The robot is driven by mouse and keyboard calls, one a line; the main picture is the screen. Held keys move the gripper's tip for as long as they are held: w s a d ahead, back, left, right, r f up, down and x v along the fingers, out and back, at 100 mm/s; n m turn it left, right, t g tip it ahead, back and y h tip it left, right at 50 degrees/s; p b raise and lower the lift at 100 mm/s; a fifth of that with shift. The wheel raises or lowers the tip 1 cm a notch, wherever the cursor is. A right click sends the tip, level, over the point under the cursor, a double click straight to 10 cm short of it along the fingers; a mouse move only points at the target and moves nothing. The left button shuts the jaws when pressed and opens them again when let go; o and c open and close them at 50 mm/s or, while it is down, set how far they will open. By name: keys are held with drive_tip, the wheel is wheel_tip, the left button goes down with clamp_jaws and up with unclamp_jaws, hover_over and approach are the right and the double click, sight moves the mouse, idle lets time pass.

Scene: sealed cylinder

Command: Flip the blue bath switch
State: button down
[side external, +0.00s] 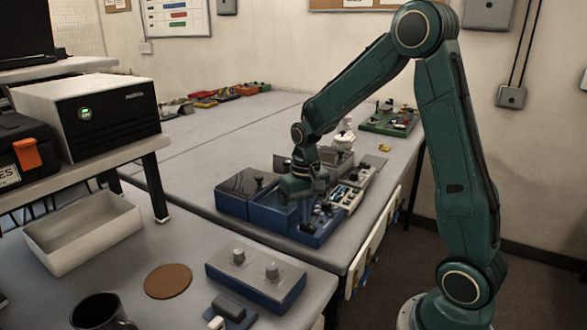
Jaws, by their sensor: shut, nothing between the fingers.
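The blue bath (275,219) is an open-topped blue container with a dark lidded part at its left, near the front edge of the back table. My gripper (307,208) is shut and empty, pointing down over the right part of the bath. Small dark parts stand at the bath's right end, just below my gripper. I cannot pick out the switch for certain there, and my gripper hides part of that area. I cannot tell whether the fingertips touch anything.
A panel of small fittings (345,195) lies right of the bath. In front are a blue-grey box with two knobs (255,290), a small dark block with a white lever (228,309), a brown disc (168,281), a white tray (84,245) and a mug (98,312).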

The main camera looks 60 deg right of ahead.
drive_tip(key=shift+f, duration=0.35)
idle(0.3)
drive_tip(key=shift+r, duration=3.55)
drive_tip(key=s+a+r+n+t, duration=0.2)
drive_tip(key=s+a+r+n, duration=0.1)
drive_tip(key=s, duration=0.6)
drive_tip(key=s+a+r+n+t, duration=0.3)
drive_tip(key=s+a+r, duration=0.3)
drive_tip(key=s+a, duration=0.2)
drive_tip(key=shift+s+r+t, duration=0.25)
drive_tip(key=shift+s+t, duration=0.05)
drive_tip(key=shift+s, duration=0.3)
